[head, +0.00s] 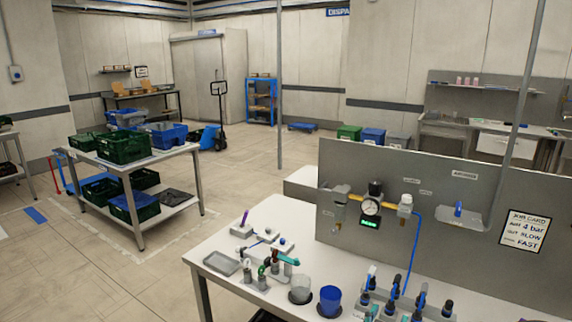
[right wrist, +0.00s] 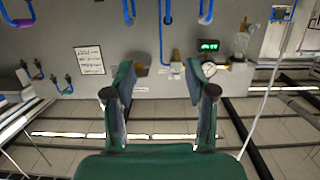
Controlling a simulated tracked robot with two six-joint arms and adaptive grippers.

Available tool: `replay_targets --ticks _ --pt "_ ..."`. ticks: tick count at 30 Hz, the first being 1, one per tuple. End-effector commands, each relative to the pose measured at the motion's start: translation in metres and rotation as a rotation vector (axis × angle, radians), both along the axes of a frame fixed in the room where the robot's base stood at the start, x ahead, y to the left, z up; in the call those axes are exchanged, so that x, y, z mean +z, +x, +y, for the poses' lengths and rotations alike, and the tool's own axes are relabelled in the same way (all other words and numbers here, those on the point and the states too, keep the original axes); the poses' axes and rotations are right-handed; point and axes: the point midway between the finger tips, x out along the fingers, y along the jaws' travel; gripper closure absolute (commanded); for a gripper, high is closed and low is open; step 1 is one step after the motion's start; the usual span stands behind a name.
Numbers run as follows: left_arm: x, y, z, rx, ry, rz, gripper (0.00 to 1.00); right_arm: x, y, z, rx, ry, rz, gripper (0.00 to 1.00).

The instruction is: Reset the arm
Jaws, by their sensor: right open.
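My right gripper (right wrist: 160,80) shows in the right wrist view, with two dark green fingers spread apart and a gap between them. Nothing is held between the fingers. I cannot make out either gripper clearly in the head view. My left gripper is not in view.
In the head view, a white bench (head: 219,292) holds a grey tray (head: 221,263), small fittings, a blue cup (head: 330,301) and several upright tools at the right. The panel (head: 440,215) stands behind.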

Motion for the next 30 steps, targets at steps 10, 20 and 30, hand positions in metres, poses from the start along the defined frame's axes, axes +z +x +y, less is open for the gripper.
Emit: replay_targets --ticks 10,20,30 --pt "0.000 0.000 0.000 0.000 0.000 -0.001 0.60 -0.211 -0.087 0.054 0.388 0.389 0.538 0.44" --pt "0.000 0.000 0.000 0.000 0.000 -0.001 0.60 -0.294 -0.251 0.097 0.538 0.726 1.056 0.44" --pt "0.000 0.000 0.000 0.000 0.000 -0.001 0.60 -0.298 -0.281 0.103 0.555 0.778 1.147 0.44"
